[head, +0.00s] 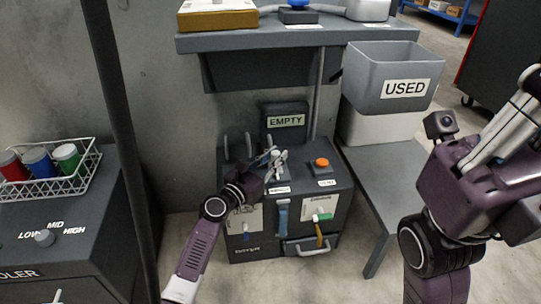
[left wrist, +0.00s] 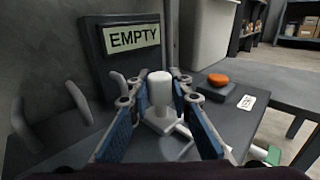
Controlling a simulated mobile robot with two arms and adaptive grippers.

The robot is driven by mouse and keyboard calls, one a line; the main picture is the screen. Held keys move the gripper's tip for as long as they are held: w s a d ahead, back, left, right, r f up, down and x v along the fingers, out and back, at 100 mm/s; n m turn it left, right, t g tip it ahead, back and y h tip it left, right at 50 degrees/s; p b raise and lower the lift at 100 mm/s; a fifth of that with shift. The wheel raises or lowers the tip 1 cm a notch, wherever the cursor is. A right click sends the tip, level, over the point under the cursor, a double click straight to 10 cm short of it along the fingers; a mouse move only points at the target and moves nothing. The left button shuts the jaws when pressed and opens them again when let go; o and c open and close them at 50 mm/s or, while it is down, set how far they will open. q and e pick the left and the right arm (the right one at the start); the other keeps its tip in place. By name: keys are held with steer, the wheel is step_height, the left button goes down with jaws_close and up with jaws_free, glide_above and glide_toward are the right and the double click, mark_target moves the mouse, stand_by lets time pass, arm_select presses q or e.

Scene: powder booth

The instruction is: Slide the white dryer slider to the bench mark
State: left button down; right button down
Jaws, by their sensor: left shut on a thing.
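The white dryer slider (left wrist: 158,90) is an upright white knob on a pale square base on top of the dark dryer box (head: 240,165). My left gripper (head: 277,160) reaches over the box top from the front. In the left wrist view its blue-padded fingers (left wrist: 160,84) stand on either side of the knob and are shut on it. In the head view the fingers largely hide the slider. A white label (head: 278,189) lies just in front of it, too small to read; I cannot make out a bench mark. My right gripper (head: 512,115) shows partly at the right edge, its fingertips unclear.
An orange button (head: 321,163) with a label is right of the slider. An EMPTY sign (head: 286,121) stands behind. Grey hoops rise at the box's left. A USED bin (head: 392,95) is at the right, above a low grey bench (head: 385,175). A shelf (head: 300,38) overhangs behind.

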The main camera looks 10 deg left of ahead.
arm_select(q)
steer(key=c, duration=1.7)
jaws_free()
steer(key=shift+d, duration=0.25)
steer(key=shift+c, duration=0.2)
steer(key=shift+s+a, duration=0.3)
steer(key=shift+s, duration=0.05)
steer(key=v, duration=1.1)
